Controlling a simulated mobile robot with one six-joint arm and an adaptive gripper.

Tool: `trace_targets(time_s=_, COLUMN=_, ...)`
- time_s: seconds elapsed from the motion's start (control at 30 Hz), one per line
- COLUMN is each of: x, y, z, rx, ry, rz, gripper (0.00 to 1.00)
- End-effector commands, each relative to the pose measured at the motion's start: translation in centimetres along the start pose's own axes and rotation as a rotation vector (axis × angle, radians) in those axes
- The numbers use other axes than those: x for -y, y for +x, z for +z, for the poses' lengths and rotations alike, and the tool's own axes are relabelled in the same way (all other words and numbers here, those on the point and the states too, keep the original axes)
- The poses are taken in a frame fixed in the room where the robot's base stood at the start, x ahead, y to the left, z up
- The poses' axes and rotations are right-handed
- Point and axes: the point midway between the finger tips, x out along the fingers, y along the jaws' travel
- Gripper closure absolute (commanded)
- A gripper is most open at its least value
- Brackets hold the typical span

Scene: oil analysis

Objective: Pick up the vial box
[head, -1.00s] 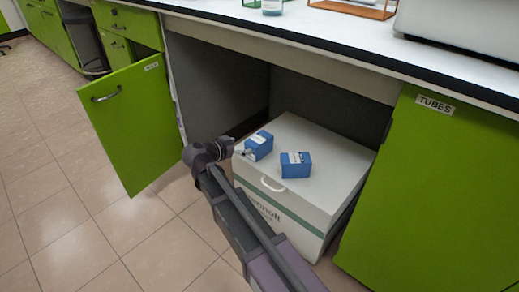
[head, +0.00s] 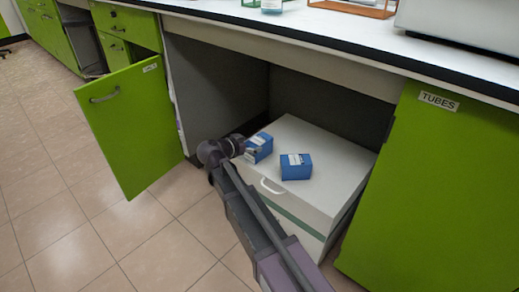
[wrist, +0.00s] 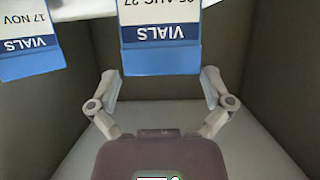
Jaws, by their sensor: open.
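Two blue and white vial boxes sit on a large white case in the open bay. The left vial box (head: 258,148) is close beside my gripper (wrist: 160,83), and the right vial box (head: 296,167) stands apart from it. In the wrist view, a box marked VIALS with a 27 date (wrist: 160,45) is ahead of my fingertips, roughly centred between them. Another marked VIALS, 17 NOV (wrist: 30,45) is at the left. The lettering appears upside down. My gripper is open with nothing between its fingers. In the head view its fingers are hard to make out against the left box.
The white case (head: 330,170) has a handle (head: 271,187) on its front. The counter (head: 330,40) overhangs the bay. An open green door (head: 128,125) stands to the left and a green TUBES panel (head: 435,200) to the right. The tiled floor in front is clear.

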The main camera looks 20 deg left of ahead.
Motion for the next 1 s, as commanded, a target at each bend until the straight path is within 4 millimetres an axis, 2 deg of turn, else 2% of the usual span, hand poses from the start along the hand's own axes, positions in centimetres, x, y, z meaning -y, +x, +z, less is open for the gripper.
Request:
trace_targets(time_s=0.2, x=0.2, y=2.7, z=-0.3, rx=0.000, ry=0.001, rz=0.001, gripper=0.00)
trace_targets(time_s=0.4, x=0.2, y=4.1, z=-0.4, rx=0.001, ry=0.001, rz=0.001, gripper=0.00)
trace_targets(time_s=0.97, x=0.2, y=4.1, z=-0.5, rx=0.000, ry=0.000, rz=-0.001, gripper=0.00)
trace_targets(time_s=1.0, x=0.2, y=4.1, z=-0.5, rx=0.000, ry=0.000, rz=-0.001, gripper=0.06)
